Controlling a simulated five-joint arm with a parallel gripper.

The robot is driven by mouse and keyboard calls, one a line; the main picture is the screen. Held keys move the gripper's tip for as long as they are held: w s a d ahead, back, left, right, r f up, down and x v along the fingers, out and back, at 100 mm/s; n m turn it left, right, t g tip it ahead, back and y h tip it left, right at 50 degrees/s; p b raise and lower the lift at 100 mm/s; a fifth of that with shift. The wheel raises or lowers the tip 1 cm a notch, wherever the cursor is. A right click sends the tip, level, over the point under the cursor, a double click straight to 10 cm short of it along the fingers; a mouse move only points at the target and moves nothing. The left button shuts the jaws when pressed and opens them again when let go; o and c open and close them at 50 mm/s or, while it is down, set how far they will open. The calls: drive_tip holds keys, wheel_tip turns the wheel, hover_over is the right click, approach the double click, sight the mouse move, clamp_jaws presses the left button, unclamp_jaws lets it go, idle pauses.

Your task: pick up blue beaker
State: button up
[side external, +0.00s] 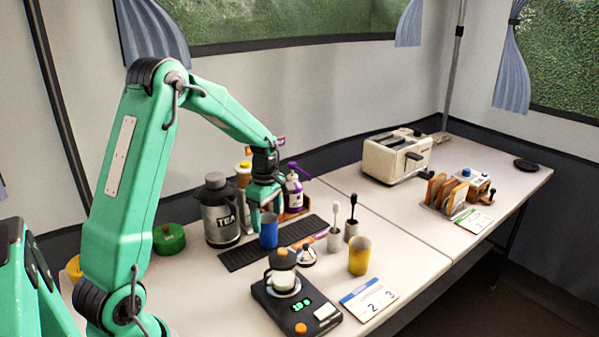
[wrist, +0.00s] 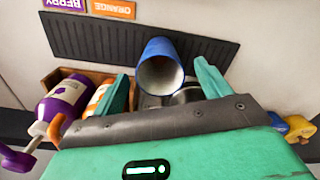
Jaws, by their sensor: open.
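The blue beaker (side external: 268,231) stands upright on the black ribbed mat (side external: 237,258), under my gripper (side external: 263,200). In the wrist view the blue beaker (wrist: 157,50) shows its open, pale inside, tipped toward the camera by perspective. My gripper (wrist: 162,76) is open, with one green finger on each side of the beaker's near rim. Gaps show between the fingers and the beaker, and nothing is held. How far down the fingers reach along the beaker is hard to tell.
A black TEA canister (side external: 219,210) stands close left of the beaker. A wooden caddy (wrist: 62,82) with a purple pump bottle (wrist: 66,97) is nearby. A yellow cup (side external: 359,256), scale (side external: 294,305) and toaster (side external: 397,157) stand rightward.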

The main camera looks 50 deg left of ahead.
drive_tip(key=c, duration=1.3)
drive_tip(key=shift+r, duration=0.1)
drive_tip(key=d, duration=0.2)
drive_tip(key=d+r, duration=0.1)
drive_tip(key=d, duration=0.1)
drive_tip(key=shift+d, duration=0.15)
wheel_tip(320, 180, up, 14)
drive_tip(key=shift+f, duration=0.1)
